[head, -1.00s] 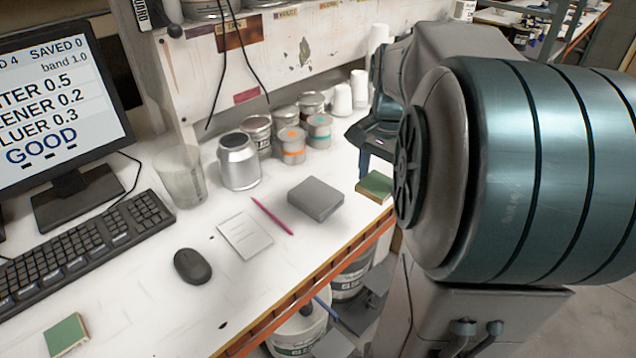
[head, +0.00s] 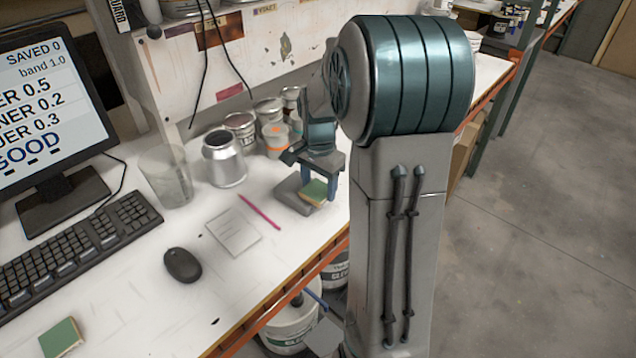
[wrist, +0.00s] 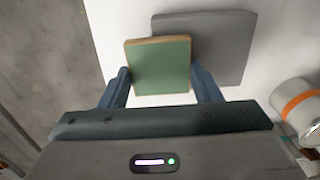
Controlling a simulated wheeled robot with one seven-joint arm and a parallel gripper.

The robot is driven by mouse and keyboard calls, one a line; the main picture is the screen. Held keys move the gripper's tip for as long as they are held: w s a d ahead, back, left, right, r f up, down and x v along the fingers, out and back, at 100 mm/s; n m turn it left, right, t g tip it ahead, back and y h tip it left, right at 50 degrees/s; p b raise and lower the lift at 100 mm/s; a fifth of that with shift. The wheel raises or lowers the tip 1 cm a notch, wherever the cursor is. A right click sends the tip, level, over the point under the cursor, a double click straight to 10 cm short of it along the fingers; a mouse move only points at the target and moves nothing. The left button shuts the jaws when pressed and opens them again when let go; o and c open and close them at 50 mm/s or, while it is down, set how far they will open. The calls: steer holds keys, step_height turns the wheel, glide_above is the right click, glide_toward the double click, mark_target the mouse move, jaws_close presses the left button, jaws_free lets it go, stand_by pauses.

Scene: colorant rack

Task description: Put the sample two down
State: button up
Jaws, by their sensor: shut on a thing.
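A square sample (head: 313,192) with a green top and tan edges is held in my gripper (head: 322,180). In the wrist view the sample (wrist: 160,67) lies between the two blue fingers of my gripper (wrist: 163,84), which are shut on its sides. It covers a corner of a flat grey block (wrist: 222,40) on the white bench, also seen in the head view (head: 290,197). I cannot tell whether the sample touches the block or hangs above it. A second green sample (head: 61,338) lies on the bench at the lower left. No number shows on either.
A pink pencil (head: 259,212), a paper note (head: 233,232) and a mouse (head: 182,265) lie left of the grey block. A clear beaker (head: 166,178), a silver can (head: 224,160) and several tins stand behind. The bench's orange front edge (head: 300,280) is near.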

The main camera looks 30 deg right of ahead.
mark_target(319, 189)
steer(key=shift+f, duration=0.2)
steer(key=shift+f, duration=0.15)
steer(key=o, duration=1)
step_height(319, 189, up, 12)
steer(key=s+a+f+n+t, duration=0.1)
steer(key=s+a+n, duration=0.3)
steer(key=s, duration=0.2)
steer(key=s+a+f+n+t, duration=0.1)
steer(key=s+a+n, duration=0.2)
steer(key=s, duration=0.3)
steer(key=s+a+f+n+t, duration=0.1)
steer(key=s+a+f+n, duration=0.1)
steer(key=s+a+n, duration=0.2)
steer(key=shift+s+a+n, duration=0.15)
steer(key=shift+s+n, duration=0.3)
steer(key=shift+s, duration=0.2)
steer(key=shift+s+a+n, duration=0.15)
steer(key=shift+s+n, duration=0.3)
steer(key=shift+s, duration=0.2)
